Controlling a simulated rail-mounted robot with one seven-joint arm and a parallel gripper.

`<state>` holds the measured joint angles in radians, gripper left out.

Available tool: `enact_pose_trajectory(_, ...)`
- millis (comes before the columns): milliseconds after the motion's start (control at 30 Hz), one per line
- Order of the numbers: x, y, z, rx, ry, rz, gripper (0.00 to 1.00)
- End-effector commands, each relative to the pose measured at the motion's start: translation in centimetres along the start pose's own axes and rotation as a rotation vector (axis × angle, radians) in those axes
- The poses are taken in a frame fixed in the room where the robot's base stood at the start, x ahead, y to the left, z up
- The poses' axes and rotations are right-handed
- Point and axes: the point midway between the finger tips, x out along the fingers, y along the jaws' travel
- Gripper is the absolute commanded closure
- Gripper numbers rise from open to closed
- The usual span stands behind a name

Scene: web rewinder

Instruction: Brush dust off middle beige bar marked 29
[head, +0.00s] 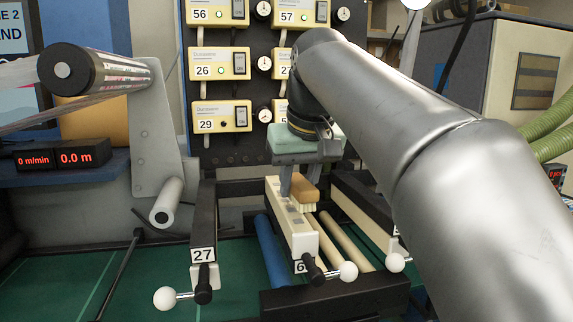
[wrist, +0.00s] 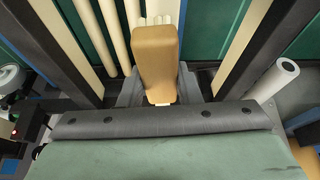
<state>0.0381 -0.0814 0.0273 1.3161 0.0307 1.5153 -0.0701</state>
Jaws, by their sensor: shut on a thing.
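My gripper (head: 296,184) is shut on a brush (head: 304,190) with a tan handle and pale bristles. In the wrist view the brush (wrist: 155,62) sits between the two grey fingers, bristles at the far end. The middle beige bar (head: 299,236) runs away from the head camera below and left of the brush. Several grey patches lie along its top. The bristles are at or just above the bar's right side; contact cannot be told.
A black bar marked 27 (head: 203,230) stands left, and another beige bar (head: 362,212) right, partly behind my arm. White ball knobs (head: 348,271) stick out in front. A blue roller (head: 271,250) lies low. A box marked 29 (head: 222,116) is on the back panel.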

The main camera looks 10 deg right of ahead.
Motion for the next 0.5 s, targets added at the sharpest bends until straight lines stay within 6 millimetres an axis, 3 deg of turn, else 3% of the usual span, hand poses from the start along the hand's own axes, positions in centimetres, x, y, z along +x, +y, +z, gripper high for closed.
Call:
enact_pose_trajectory(233, 3.0, 0.0, 1.2, 0.0, -0.001, 0.0, 0.88)
enact_pose_trajectory(500, 3.6, 0.2, -1.5, 0.0, -0.002, 0.0, 0.91)
